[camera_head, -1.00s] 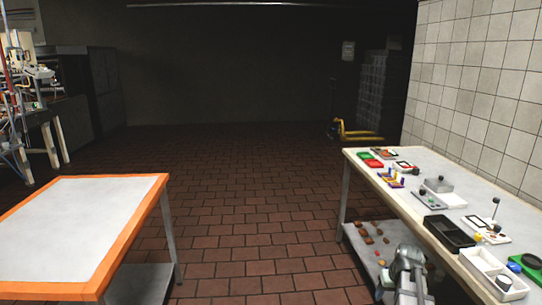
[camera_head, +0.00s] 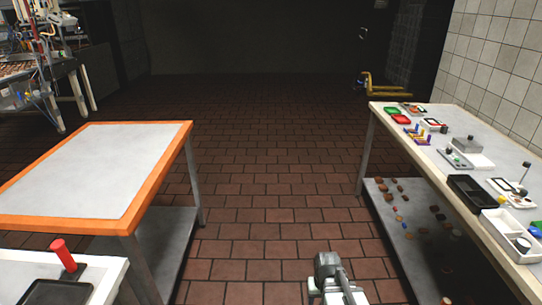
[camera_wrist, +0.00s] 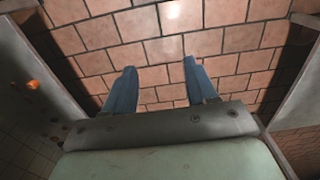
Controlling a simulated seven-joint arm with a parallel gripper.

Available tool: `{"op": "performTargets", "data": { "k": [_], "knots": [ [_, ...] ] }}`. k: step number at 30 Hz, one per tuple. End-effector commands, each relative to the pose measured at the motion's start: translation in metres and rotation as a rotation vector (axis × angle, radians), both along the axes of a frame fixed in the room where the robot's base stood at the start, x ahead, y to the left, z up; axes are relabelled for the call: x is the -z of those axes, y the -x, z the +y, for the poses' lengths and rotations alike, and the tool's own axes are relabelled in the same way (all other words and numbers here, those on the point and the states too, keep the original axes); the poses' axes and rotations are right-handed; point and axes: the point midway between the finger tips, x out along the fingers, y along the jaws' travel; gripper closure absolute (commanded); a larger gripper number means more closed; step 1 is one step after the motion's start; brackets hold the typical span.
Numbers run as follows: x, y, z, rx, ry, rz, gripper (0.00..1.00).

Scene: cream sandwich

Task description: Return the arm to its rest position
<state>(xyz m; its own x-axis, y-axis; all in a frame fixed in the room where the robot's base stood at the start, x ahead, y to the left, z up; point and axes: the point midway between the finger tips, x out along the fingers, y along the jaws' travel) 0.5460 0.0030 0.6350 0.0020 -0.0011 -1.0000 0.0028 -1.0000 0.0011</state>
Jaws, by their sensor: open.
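My gripper (camera_wrist: 160,88) shows in the wrist view with its two blue fingers apart and nothing between them. Red-brown floor tiles lie beyond the fingertips. In the head view part of my arm shows at the bottom centre, over the floor between the tables; the fingers cannot be made out there.
A long table (camera_head: 436,135) with trays and small items stands at right, above a lower shelf (camera_head: 408,241) with scattered pieces. An orange-edged table (camera_head: 78,222) stands at left. A white table (camera_head: 108,275) with a black tray (camera_head: 48,292) and red-handled object (camera_head: 63,254) is nearer. The floor (camera_head: 275,190) between is clear.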

Motion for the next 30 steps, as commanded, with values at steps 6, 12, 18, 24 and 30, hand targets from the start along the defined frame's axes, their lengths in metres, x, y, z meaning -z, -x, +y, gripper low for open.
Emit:
{"op": "performTargets", "data": {
  "k": [6, 12, 18, 24, 30],
  "knots": [
    [0.031, 0.026, -0.003, 0.003, 0.0, 0.067, 0.43],
    [0.065, 0.059, -0.003, 0.004, -0.001, 0.143, 0.43],
    [0.105, 0.107, -0.003, 0.005, 0.0, 0.243, 0.43],
    [0.14, 0.158, -0.004, 0.006, 0.0, 0.344, 0.43],
    [0.169, 0.212, -0.004, 0.006, -0.001, 0.444, 0.43]
  ]
}}
